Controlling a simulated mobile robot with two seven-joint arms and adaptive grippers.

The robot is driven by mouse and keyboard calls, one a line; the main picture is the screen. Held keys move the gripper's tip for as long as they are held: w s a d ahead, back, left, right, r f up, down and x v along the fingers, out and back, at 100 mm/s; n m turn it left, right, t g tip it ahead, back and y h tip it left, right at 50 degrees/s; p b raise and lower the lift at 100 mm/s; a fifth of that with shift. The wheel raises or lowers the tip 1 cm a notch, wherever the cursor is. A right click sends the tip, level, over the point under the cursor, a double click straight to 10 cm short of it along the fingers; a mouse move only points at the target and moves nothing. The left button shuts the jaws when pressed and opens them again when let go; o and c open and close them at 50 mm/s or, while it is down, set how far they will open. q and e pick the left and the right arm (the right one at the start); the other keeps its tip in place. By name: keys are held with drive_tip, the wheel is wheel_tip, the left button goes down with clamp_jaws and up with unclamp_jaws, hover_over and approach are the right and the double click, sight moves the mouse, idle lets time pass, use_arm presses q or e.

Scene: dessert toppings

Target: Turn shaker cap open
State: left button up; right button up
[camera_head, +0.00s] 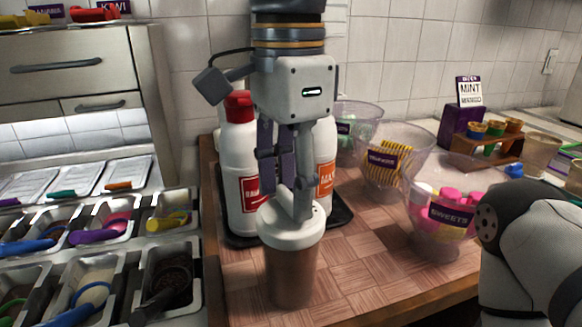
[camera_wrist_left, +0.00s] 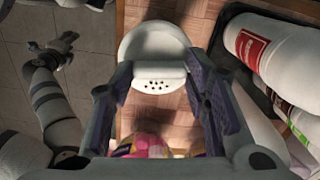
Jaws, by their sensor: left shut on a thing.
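The shaker (camera_head: 292,275) stands upright on the wooden counter, with brown contents and a white cap (camera_head: 283,236). In the left wrist view the round cap (camera_wrist_left: 152,38) shows a raised part with several small holes. My left gripper (camera_head: 297,210) points straight down from above, with its fingers at the top of the cap. In the left wrist view the fingers (camera_wrist_left: 158,78) sit on either side of the raised part and are shut on it. My right gripper (camera_wrist_left: 52,44) shows small at the left of that view, empty, its fingers apart.
White bottles (camera_head: 240,170) stand on a dark tray (camera_head: 342,212) just behind the shaker. Clear bowls (camera_head: 425,235) of sweets and other toppings stand to the right. Metal topping bins (camera_head: 105,240) lie at the left. The counter right of the shaker is partly clear.

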sight(290, 194)
use_arm(q)
drive_tip(key=o, duration=1.2)
drive_tip(key=shift+c, duration=0.2)
wheel_tip(290, 194, up, 12)
